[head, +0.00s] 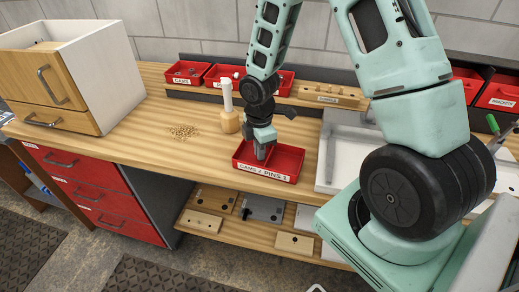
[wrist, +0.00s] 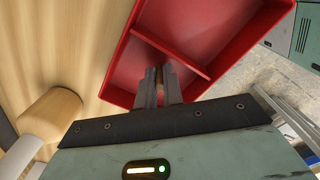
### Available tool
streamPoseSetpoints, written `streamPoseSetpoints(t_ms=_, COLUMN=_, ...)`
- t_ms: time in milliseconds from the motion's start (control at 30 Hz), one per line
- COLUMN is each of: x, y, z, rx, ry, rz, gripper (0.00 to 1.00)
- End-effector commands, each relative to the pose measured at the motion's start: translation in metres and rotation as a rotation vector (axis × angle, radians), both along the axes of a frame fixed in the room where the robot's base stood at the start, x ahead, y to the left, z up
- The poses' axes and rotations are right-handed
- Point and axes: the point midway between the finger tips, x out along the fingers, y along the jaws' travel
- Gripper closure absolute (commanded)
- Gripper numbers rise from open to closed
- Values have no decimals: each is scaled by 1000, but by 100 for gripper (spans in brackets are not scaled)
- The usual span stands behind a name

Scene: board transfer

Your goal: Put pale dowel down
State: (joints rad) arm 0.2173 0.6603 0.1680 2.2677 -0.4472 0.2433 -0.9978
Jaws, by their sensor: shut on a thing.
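The red two-compartment tray (head: 290,160) stands at the bench's front edge, labelled "CAMS 2" and "PINS 1". My gripper (head: 262,155) points down at its left, "CAMS 2" compartment. In the wrist view my gripper (wrist: 160,90) is shut, its fingertips over or inside one compartment of the red tray (wrist: 120,75), beside the divider. A small brownish sliver, apparently the pale dowel (wrist: 153,77), shows between the fingers. Most of it is hidden, and I cannot tell whether it touches the tray floor. The dowel cannot be made out in the head view.
A wooden cylinder with a white upright part (head: 230,120) stands left of the tray. A pile of small pale pieces (head: 183,131) lies farther left. Red bins (head: 187,73) line the back. A white tray (head: 345,150) is at right. The bench's left middle is mostly clear.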

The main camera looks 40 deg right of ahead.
Motion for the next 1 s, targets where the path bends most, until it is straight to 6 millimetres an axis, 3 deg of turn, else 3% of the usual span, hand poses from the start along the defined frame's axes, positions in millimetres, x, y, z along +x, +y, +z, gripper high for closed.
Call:
streamPoseSetpoints(t_ms=233, x=0, y=0, z=-3, rx=0, ry=0, rz=0, gripper=100)
streamPoseSetpoints(t_ms=333, x=0, y=0, z=-2, rx=0, ry=0, rz=0, gripper=69)
streamPoseSetpoints(t_ms=733, x=1, y=0, z=6, rx=1, ry=-2, rz=-1, gripper=69)
streamPoseSetpoints(t_ms=1000, x=1, y=-1, z=58, rx=1, ry=-6, rz=-2, gripper=69)
